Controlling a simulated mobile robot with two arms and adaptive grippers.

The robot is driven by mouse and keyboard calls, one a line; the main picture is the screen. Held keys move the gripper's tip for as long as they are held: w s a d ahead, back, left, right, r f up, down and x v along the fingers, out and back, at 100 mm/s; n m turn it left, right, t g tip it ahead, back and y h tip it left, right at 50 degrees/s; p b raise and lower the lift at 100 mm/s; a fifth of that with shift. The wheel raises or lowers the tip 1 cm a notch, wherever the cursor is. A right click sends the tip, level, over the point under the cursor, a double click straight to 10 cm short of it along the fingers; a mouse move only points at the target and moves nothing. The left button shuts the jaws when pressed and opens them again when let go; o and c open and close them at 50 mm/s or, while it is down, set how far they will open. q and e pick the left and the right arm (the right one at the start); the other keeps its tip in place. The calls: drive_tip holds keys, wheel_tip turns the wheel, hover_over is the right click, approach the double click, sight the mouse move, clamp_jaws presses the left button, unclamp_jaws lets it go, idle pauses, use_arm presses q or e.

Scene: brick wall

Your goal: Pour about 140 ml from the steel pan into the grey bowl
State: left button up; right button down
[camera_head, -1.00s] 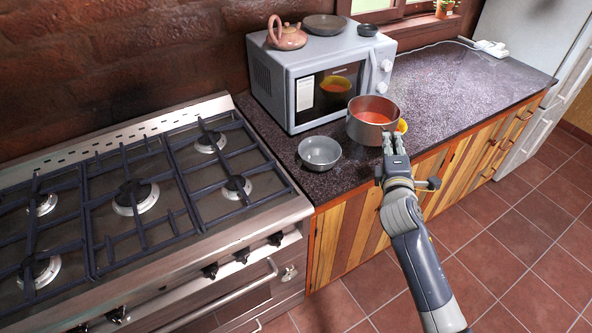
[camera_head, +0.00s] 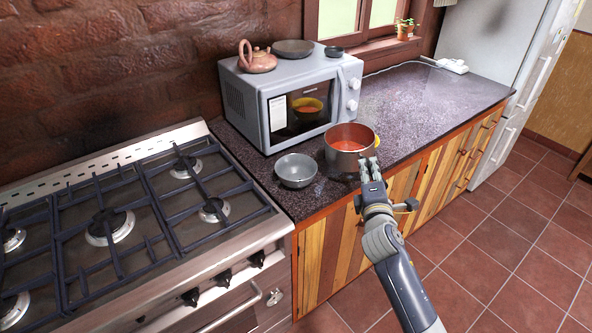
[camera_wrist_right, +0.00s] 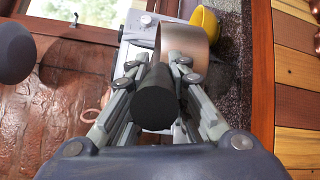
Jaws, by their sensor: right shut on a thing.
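The steel pan (camera_head: 341,159) holds orange-red liquid and looks about level, to the right of the grey bowl. The grey bowl (camera_head: 296,171) stands on the counter near its front edge and looks empty. My right gripper (camera_head: 370,168) is shut on the pan's handle. In the right wrist view, the dark handle (camera_wrist_right: 154,98) lies between the fingers, with the pan's side (camera_wrist_right: 188,42) beyond. I cannot tell whether the pan's base touches the counter. My left gripper is not in view.
A microwave (camera_head: 238,98) stands behind the bowl, with a teapot (camera_head: 258,62) and dishes on top. A yellow thing (camera_wrist_right: 205,24) sits just behind the pan. The gas stove (camera_head: 138,220) is at left. The counter (camera_head: 430,98) is clear towards the right.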

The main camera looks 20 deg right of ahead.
drive_tip(key=a+r+n+t+b, duration=0.1)
drive_tip(key=a+n+t+b, duration=0.1)
drive_tip(key=a+n+b, duration=0.4)
drive_tip(key=a+n, duration=0.3)
drive_tip(key=shift+w+r+t, duration=0.3)
drive_tip(key=shift+w+t, duration=0.1)
idle(0.4)
drive_tip(key=shift+a+n, duration=0.2)
drive_tip(key=shift+n, duration=0.3)
drive_tip(key=shift+a+f+n+b, duration=0.2)
drive_tip(key=shift+n+b, duration=0.2)
drive_tip(key=shift+b, duration=0.25)
drive_tip(key=shift+w+a+f+n+t+y+b, duration=0.1)
drive_tip(key=shift+a+f+n+t+y+b, duration=0.2)
drive_tip(key=shift+n+b, duration=0.15)
